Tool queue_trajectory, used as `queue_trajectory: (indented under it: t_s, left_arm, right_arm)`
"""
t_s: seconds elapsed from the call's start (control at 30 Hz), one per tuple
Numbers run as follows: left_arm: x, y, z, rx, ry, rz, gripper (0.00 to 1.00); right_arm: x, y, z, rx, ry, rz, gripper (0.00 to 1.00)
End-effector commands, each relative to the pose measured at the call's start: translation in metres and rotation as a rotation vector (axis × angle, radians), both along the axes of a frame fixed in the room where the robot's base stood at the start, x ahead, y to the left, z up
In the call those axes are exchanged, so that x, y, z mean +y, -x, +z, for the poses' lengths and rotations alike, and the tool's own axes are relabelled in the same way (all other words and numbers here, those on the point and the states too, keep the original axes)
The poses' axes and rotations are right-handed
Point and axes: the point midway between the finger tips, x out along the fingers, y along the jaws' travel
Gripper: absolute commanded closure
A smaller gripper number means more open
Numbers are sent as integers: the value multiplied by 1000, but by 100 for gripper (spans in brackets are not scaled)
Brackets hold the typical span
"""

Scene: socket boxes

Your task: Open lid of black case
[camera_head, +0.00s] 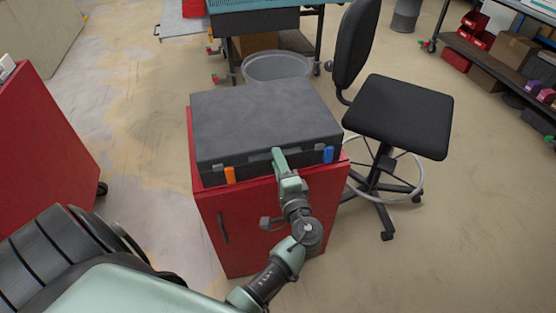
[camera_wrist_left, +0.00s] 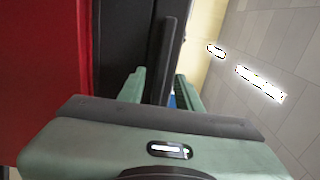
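The black case (camera_head: 262,115) lies flat on a red cabinet (camera_head: 238,225) in the head view, and its lid is down. An orange latch (camera_head: 230,175) is at the left of its front and a blue latch (camera_head: 328,154) at the right. My left gripper (camera_head: 279,156) is at the middle of the case's front, by the handle. In the left wrist view, my left gripper's fingers (camera_wrist_left: 160,90) are apart, with the dark handle bar (camera_wrist_left: 168,55) reaching between them. A gap shows beside the bar; contact is unclear. My right gripper is not in view.
A black swivel chair (camera_head: 400,115) stands close to the right of the cabinet. A grey round bin (camera_head: 277,66) and a workbench (camera_head: 262,20) are behind it. Another red cabinet (camera_head: 45,150) is at the left, with free floor between. A shelf with boxes (camera_head: 508,50) is far right.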

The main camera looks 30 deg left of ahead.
Motion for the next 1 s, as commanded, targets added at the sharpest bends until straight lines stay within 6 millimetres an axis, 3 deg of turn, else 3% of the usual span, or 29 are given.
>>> queue_trajectory:
  t_s: [0.27, 0.37, 0.4, 1.0]
  left_arm:
    - [1, -1, -1, 1, 1, -1, 68]
    - [1, -1, -1, 1, 1, -1, 96]
    - [1, -1, -1, 1, 1, -1, 100]
    - [1, -1, -1, 3, 2, -1, 100]
  right_arm:
    - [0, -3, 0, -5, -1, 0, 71]
    - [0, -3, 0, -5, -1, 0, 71]
    - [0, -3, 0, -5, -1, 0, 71]
    - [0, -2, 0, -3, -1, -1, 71]
